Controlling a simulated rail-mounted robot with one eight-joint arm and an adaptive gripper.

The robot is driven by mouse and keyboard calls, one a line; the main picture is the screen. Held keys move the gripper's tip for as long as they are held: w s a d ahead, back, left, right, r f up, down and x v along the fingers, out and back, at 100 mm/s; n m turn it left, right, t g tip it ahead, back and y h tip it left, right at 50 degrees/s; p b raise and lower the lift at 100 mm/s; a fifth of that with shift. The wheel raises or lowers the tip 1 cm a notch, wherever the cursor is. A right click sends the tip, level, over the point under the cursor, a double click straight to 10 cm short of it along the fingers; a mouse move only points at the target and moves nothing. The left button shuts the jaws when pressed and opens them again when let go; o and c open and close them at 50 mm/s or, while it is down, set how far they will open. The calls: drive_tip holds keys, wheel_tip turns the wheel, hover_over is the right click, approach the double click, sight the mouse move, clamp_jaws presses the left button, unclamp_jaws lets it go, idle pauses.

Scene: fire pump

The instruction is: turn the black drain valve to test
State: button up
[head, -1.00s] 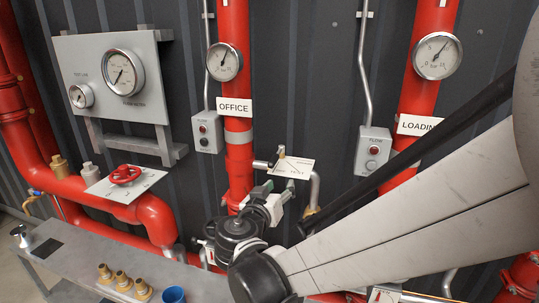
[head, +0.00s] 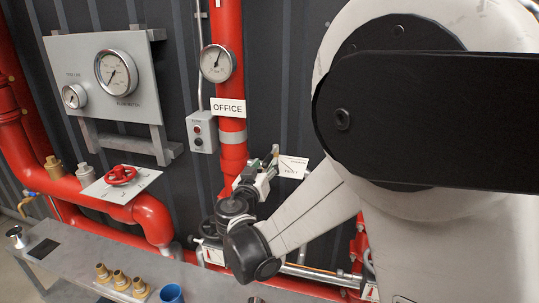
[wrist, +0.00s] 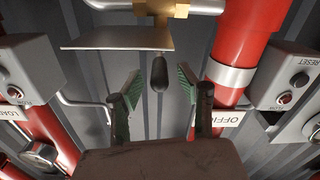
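The drain valve has a brass body (wrist: 160,9) and a black handle (wrist: 158,72), seen in the wrist view, with a pale plate (wrist: 115,40) beside it. In the head view its plate (head: 293,167) reads partly as TEST, right of the red OFFICE pipe, and the handle is hard to make out. My gripper (wrist: 160,86) is open, with green-padded fingers on either side of the black handle. There are gaps between the pads and the handle, and I see no contact. In the head view my gripper (head: 262,172) is just left of and below the plate.
The red OFFICE pipe (head: 232,158) stands close left of my gripper. A grey button box (head: 202,132) is on the wall. A red handwheel (head: 121,174) and a bench (head: 70,262) with brass fittings are at left. My arm hides the right side.

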sight(268, 157)
drive_tip(key=shift+x, duration=1.5)
clamp_jaws()
